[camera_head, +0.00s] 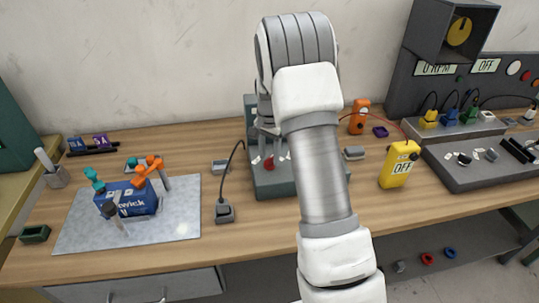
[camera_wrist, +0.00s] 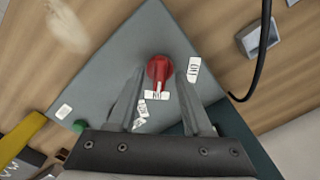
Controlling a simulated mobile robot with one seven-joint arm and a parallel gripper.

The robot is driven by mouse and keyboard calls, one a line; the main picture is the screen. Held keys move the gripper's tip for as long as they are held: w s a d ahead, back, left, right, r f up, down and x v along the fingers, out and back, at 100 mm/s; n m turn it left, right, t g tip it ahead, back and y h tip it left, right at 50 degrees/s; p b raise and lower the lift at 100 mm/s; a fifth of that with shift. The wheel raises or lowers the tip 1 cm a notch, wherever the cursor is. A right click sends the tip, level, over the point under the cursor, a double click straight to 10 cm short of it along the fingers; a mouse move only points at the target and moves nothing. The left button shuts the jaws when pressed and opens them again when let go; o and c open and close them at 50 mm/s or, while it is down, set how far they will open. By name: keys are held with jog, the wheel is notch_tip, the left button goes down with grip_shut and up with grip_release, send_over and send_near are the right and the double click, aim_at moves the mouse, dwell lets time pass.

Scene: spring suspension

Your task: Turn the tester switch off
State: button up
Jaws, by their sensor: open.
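The tester (camera_head: 275,185) is a grey-green unit at the middle of the bench, with a red rotary switch (camera_head: 269,163) on its sloped face. In the wrist view the red switch (camera_wrist: 159,67) sits centred between my fingertips. Its pointer end faces a small white label below it; another white label (camera_wrist: 194,69) is to its right. The lettering is too small to read surely. My gripper (camera_wrist: 160,76) is open, with one finger on each side of the switch; I cannot tell whether they touch it. In the head view my arm hides part of the tester and gripper.
A black cable runs to a small grey block (camera_head: 224,212) left of the tester. A blue vise-like box (camera_head: 131,201) stands on a grey mat further left.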

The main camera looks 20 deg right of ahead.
jog(key=shift+f, duration=0.1)
grip_shut()
dwell(0.6)
jog(key=n, duration=0.4)
jog(key=shift+b, duration=0.4)
jog(key=n, duration=0.4)
jog(key=shift+n, duration=0.3)
jog(key=n, duration=0.4)
jog(key=shift+n, duration=0.3)
jog(key=n, duration=0.4)
jog(key=shift+n, duration=0.3)
